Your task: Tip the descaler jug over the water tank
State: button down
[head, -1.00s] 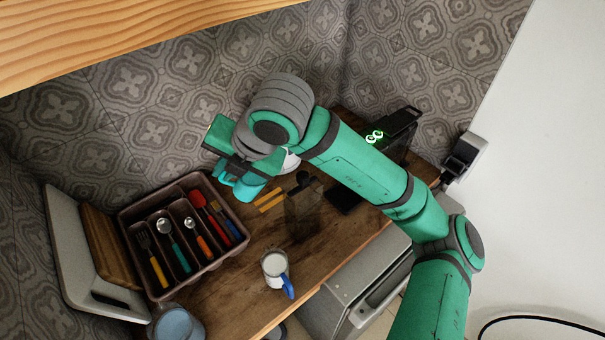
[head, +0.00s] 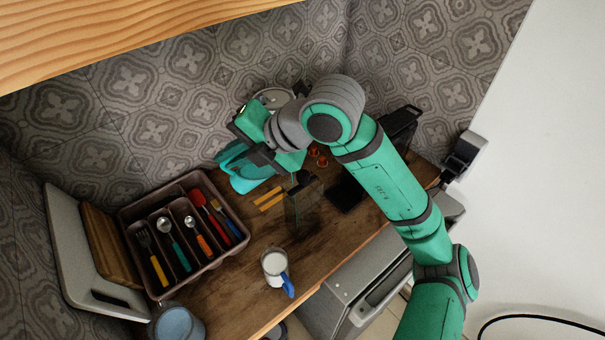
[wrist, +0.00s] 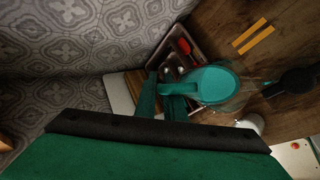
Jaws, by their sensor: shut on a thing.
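The teal descaler jug (head: 245,168) is in my gripper (head: 262,150), above the back of the counter by the cutlery tray. In the wrist view the jug (wrist: 213,84) shows its round teal body and its handle, with my gripper (wrist: 165,98) shut on the handle. A see-through, dark-tinted box (head: 303,212), which looks like the water tank, stands on the counter right of and in front of the jug. In the head view the jug is apart from it. The jug looks somewhat tilted; its contents are hidden.
A brown cutlery tray (head: 128,212) is left of the jug. Two yellow strips (head: 268,198) lie beside the tank. A white mug with a blue handle (head: 274,264) stands in front. A black machine (head: 400,122) is behind my arm. Boards (head: 75,235) lean at the left.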

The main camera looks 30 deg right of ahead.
jog(key=shift+s+d+r+m+t+y, duration=0.15)
jog(key=shift+d+r+t+y, duration=0.2)
jog(key=shift+r+y, duration=0.25)
jog(key=shift+s+d+r+m+t+y, duration=0.15)
jog(key=shift+d+r+t+y, duration=0.15)
jog(key=shift+r+y, duration=0.25)
jog(key=shift+d+r, duration=0.15)
jog(key=shift+r, duration=0.15)
jog(key=shift+s+d+r+t+y+p, duration=0.15)
jog(key=shift+d+r+t+y+p, duration=0.15)
jog(key=shift+t+y+p, duration=0.2)
jog(key=shift+r+m, duration=0.1)
jog(key=shift+m, duration=0.2)
jog(key=shift+s+d+r+t+y+p, duration=0.15)
jog(key=shift+s+d+r+y, duration=0.1)
jog(key=shift+d, duration=0.2)
jog(key=shift+s+d+r+t+y+p, duration=0.15)
jog(key=shift+d+y, duration=0.1)
jog(key=shift+d, duration=0.15)
jog(key=shift+s+d+r+t+y, duration=0.15)
jog(key=shift+s+d+r+y, duration=0.1)
jog(key=shift+d, duration=0.2)
jog(key=shift+m, duration=0.3)
jog(key=shift+d+r+t, duration=0.15)
jog(key=shift+t, duration=0.15)
jog(key=shift+s+d+r+y, duration=0.2)
jog(key=shift+d+y, duration=0.1)
jog(key=shift+d, duration=0.1)
jog(key=shift+s+d+r, duration=0.1)
